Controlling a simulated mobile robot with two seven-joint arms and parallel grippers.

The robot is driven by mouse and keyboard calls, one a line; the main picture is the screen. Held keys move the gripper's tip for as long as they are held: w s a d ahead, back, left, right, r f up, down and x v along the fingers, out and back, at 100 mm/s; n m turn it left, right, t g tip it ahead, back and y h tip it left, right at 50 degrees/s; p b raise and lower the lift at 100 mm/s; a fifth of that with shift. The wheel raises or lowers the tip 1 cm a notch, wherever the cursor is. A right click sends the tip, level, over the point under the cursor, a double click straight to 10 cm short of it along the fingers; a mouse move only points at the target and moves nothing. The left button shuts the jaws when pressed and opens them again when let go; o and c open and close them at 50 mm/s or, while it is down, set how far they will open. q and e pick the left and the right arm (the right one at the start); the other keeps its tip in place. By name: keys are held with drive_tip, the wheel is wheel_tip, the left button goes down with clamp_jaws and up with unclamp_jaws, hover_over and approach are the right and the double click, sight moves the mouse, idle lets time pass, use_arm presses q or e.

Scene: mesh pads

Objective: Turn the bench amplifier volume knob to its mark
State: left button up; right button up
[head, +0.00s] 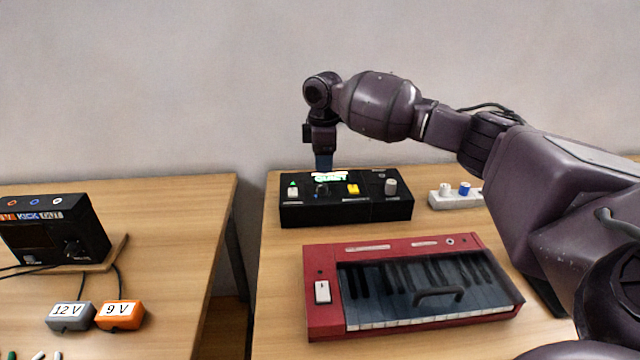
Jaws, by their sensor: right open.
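A black box (345,213) that looks like the bench amplifier stands at the back of the right table. Its top carries a lit green sign (330,177) that seems to read QUIET, a dark knob (321,190), a yellow switch (353,188) and a pale grey knob (391,186). Which knob is the volume knob, and where its mark lies, I cannot tell. My right gripper (323,164) points down, open, just above the back left of the box, near the dark knob. Whether it touches anything is unclear. My left gripper is out of view.
A red keyboard (322,320) with a dark handled cover lies in front of the box. A white power strip (440,201) is to its right. The left table holds a black device (40,240) and grey (68,325) and orange (120,323) adapters. A gap separates the tables.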

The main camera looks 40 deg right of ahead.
sight(322, 185)
wheel_tip(322, 185, down, 7)
drive_tip(key=shift+w+f+b, duration=0.1)
drive_tip(key=shift+b, duration=0.45)
drive_tip(key=c, duration=0.9)
